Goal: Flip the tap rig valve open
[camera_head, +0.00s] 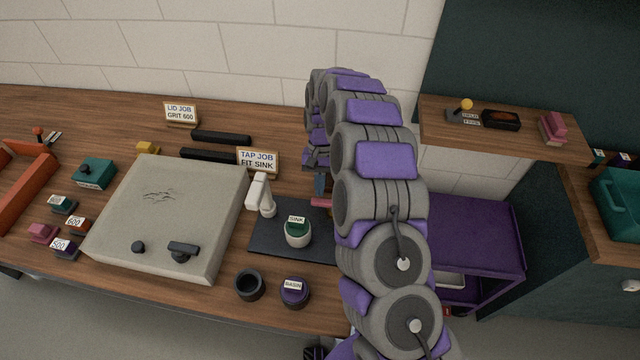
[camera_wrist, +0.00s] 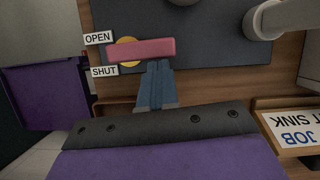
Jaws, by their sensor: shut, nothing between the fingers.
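The valve's pink lever (camera_wrist: 150,49) lies across a yellow hub (camera_wrist: 126,62) on the dark rig plate in the wrist view. Its left end lies between an OPEN label (camera_wrist: 98,38) and a SHUT label (camera_wrist: 104,71). My gripper (camera_wrist: 158,66) is shut and empty, its blue fingers at the lever's lower side; contact is unclear. In the head view, my gripper (camera_head: 319,192) is beside a small visible part of the pink lever (camera_head: 321,202), and my arm hides the rest. The dark rig plate (camera_head: 270,242) carries a white tap (camera_head: 262,196).
A cup labelled SINK (camera_head: 298,236) stands on the plate. A BASIN cup (camera_head: 295,294) and a dark ring (camera_head: 249,285) stand in front. The TAP JOB sign (camera_head: 258,161) stands behind, near my gripper. A large pale panel (camera_head: 170,215) lies left.

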